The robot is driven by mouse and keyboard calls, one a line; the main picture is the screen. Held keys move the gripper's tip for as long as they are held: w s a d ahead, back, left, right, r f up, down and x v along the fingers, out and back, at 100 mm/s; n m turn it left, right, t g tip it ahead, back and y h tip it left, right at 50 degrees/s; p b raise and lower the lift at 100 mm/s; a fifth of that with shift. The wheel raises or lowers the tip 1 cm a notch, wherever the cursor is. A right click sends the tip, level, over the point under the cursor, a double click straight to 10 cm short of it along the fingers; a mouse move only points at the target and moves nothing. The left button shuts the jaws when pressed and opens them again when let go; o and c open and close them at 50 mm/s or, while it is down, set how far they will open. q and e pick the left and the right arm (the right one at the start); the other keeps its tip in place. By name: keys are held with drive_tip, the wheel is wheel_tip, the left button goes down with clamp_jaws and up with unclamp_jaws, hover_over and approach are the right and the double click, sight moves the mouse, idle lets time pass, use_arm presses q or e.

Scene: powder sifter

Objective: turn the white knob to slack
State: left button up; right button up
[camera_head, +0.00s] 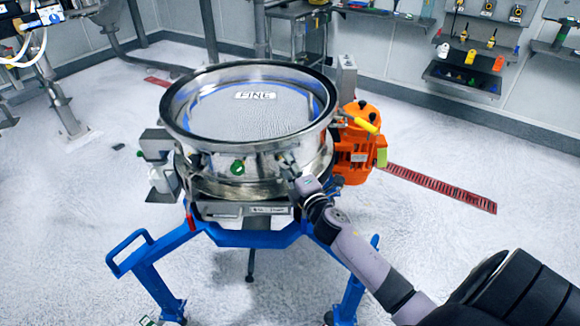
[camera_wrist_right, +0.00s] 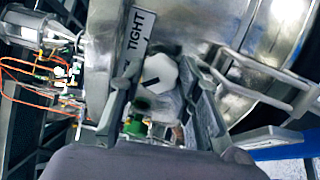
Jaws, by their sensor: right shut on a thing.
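The white knob (camera_wrist_right: 159,74) is in the middle of the wrist view, on the steel body of the sifter (camera_head: 250,120). It has a dark pointer mark on its face. Beside it is a plate reading "TIGHT" (camera_wrist_right: 137,32); the rest of the plate is hidden behind a finger. My right gripper (camera_wrist_right: 162,88) has a finger on each side of the knob and is shut on it. In the head view my right gripper (camera_head: 291,167) is at the front right of the sifter's side and covers the knob. My left gripper does not show.
The sifter stands on a blue frame (camera_head: 255,236). An orange motor (camera_head: 358,150) is at its right. A green part (camera_head: 237,168) sits left of my right gripper. Steel bars (camera_wrist_right: 265,82) lie right of the fingers in the wrist view. The floor around is mostly clear.

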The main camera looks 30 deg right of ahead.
drive_tip(key=shift+n, duration=0.5)
drive_tip(key=o, duration=1.1)
drive_tip(key=shift+o, duration=0.2)
drive_tip(key=s+a, duration=0.2)
drive_tip(key=s, duration=1)
drive_tip(key=shift+f, duration=0.15)
